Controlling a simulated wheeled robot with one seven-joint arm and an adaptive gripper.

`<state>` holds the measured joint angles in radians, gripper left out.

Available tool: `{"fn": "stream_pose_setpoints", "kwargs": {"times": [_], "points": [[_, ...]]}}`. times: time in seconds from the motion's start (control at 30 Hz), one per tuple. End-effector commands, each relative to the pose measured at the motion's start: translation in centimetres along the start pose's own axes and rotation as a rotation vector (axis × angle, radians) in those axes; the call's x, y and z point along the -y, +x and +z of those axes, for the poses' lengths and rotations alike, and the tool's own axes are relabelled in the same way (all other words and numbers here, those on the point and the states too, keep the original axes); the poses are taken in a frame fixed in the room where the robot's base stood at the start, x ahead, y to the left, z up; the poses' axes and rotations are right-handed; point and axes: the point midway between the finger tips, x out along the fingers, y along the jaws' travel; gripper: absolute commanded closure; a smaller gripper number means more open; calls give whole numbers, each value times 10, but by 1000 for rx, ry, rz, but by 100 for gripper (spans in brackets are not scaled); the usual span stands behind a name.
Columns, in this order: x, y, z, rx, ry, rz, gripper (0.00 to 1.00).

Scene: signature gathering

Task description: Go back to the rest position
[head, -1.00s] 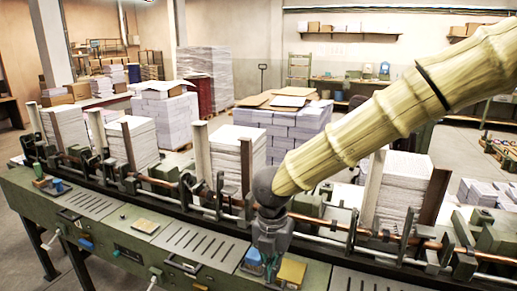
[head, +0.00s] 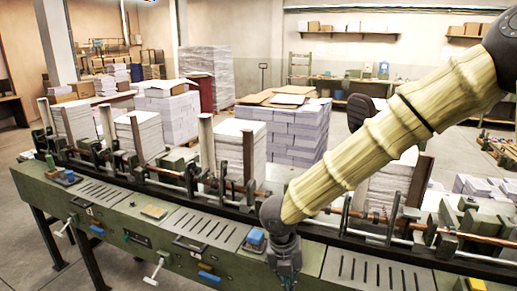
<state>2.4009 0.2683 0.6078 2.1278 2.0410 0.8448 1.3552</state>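My gripper (head: 287,281) hangs from the end of my tan, ribbed arm in the lower middle of the head view, over the front edge of the green gathering machine (head: 120,222). It points downward, and its fingertips are near the bottom edge of the picture. I cannot make out whether the fingers are parted, and I see nothing held between them.
Paper stacks (head: 139,138) stand in the machine's row behind a long rail. A small tan pad (head: 153,212) lies on the machine top. Levers and blue handles (head: 208,277) stick out of its front. Pallets of paper (head: 290,135) stand behind; the floor at lower left is clear.

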Motion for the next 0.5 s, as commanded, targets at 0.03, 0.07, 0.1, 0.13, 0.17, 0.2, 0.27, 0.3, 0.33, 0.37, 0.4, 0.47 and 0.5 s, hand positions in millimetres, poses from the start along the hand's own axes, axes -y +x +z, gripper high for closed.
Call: {"fn": "stream_pose_setpoints", "kwargs": {"times": [0.03,0.07,0.1,0.13,0.17,0.2,0.27,0.3,0.33,0.37,0.4,0.47,0.5], "points": [[5,13,-1,6,-48,-17,100],[7,19,-1,11,-77,-27,100],[12,30,-1,17,-124,-42,100],[15,38,-2,22,-162,-54,100],[19,46,-2,27,-203,-66,100],[24,60,-4,33,-266,-85,100],[33,82,-6,42,-377,-116,100],[39,98,-8,47,-461,-137,100],[44,110,-10,51,-526,-152,100],[48,121,-13,53,-593,-166,100],[54,136,-16,56,-682,-184,100],[62,157,-22,58,-817,-209,100],[67,171,-27,58,-909,-224,100]]}}
